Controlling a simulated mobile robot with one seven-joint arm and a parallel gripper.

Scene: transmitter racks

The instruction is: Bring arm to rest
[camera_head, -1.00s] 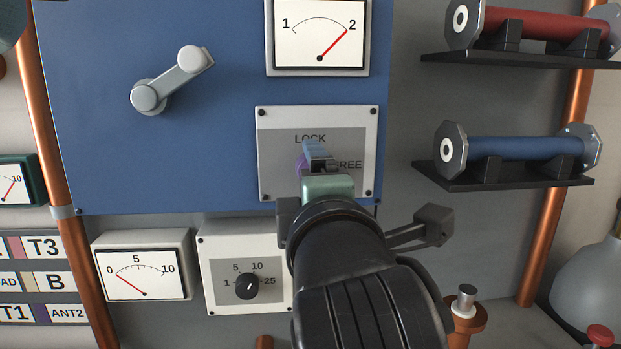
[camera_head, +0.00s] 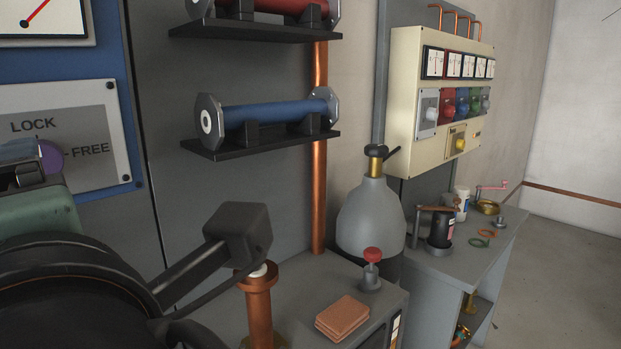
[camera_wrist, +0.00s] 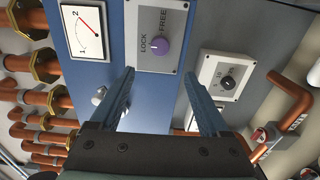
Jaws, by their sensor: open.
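My gripper (camera_wrist: 158,98) is open in the wrist view, with its two blue-grey fingers apart and nothing between them. The lock knob (camera_wrist: 160,46) is purple, on a LOCK/FREE plate ahead of the fingertips, and the gripper is apart from it. In the head view the knob (camera_head: 51,157) is partly covered by my gripper (camera_head: 22,165) at the left edge, and my arm fills the lower left. The fingertips are hard to make out there.
A shelf (camera_head: 262,139) carries a blue cylinder (camera_head: 265,110). A copper post (camera_head: 260,305), a grey gas bottle (camera_head: 370,218) and copper-coloured plates (camera_head: 342,317) stand on or by the lower bench. Floor (camera_head: 570,270) is clear at far right.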

